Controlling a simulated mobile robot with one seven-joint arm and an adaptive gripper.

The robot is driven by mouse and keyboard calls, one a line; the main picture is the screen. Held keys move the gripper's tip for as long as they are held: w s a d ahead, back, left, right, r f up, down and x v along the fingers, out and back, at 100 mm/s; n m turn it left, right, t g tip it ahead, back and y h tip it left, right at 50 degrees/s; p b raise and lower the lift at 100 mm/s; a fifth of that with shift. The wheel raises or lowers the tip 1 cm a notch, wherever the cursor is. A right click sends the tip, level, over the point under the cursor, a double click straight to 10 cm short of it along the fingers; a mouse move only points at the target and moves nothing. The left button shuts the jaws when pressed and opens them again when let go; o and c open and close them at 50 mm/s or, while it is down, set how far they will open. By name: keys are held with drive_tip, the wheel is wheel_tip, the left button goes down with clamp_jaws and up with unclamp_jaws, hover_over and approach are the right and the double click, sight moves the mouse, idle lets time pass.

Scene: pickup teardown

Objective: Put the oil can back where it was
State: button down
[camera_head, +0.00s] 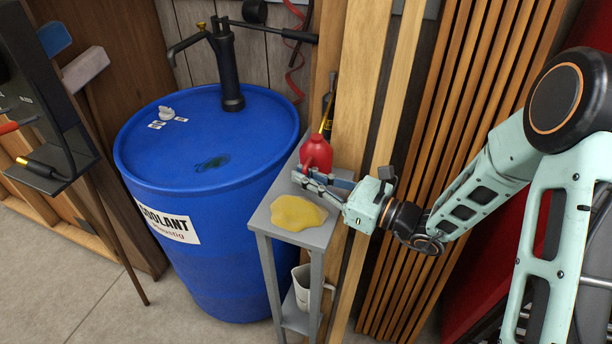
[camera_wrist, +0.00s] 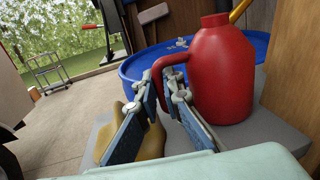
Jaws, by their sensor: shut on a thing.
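The oil can is red with a yellow spout. In the head view the oil can (camera_head: 316,150) is upright at the back of a narrow grey stand (camera_head: 258,217). In the wrist view the oil can (camera_wrist: 222,75) fills the right side, with its looped handle towards me. My gripper (camera_head: 318,180) reaches in from the right, in front of the can. In the wrist view my gripper (camera_wrist: 167,88) has its fingers closed on the can's handle. The can's base is at the stand top; I cannot tell whether it touches.
A yellow cloth (camera_head: 297,213) lies on the front of the stand, below my gripper. A blue coolant drum (camera_head: 205,215) with a black pump stands close on the left. Wooden posts and slats (camera_head: 445,130) rise behind and to the right. A white jug (camera_head: 302,285) sits on the lower shelf.

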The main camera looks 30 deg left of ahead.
drive_tip(key=c, duration=2.1)
unclamp_jaws()
drive_tip(key=shift+d+r, duration=0.1)
drive_tip(key=shift+r, duration=0.1)
drive_tip(key=d, duration=0.8)
drive_tip(key=s+d, duration=0.1)
drive_tip(key=d, duration=0.2)
drive_tip(key=shift+d+f, duration=0.15)
drive_tip(key=shift+d, duration=0.25)
